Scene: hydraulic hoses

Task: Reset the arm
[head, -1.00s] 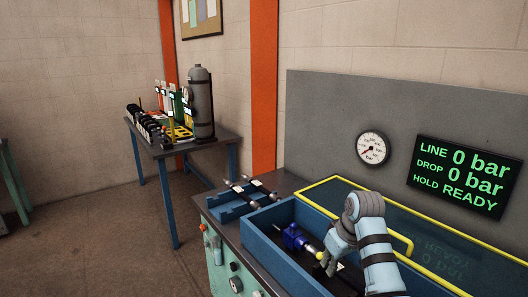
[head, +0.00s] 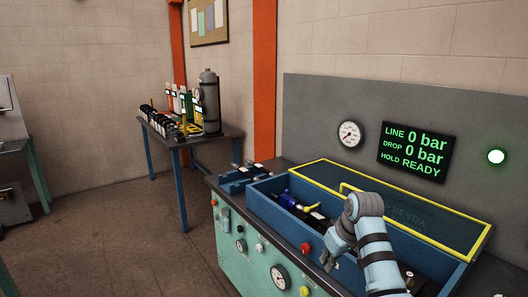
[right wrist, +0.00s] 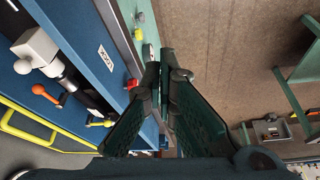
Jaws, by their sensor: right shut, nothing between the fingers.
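My right gripper (head: 328,262) hangs in front of the blue tray on the test bench, near the bench's front edge. In the right wrist view its fingers (right wrist: 158,72) are shut together with nothing between them. My left gripper is in neither view. The blue tray (head: 262,205) holds a blue fitting (head: 285,198) and dark hose parts. My right arm hides part of the tray.
A yellow-framed cover (head: 310,170) stands behind the tray. The display (head: 417,151) reads 0 bar and READY, beside a gauge (head: 350,134) and a lit green lamp (head: 496,156). A far table (head: 228,131) holds a grey cylinder (head: 210,102).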

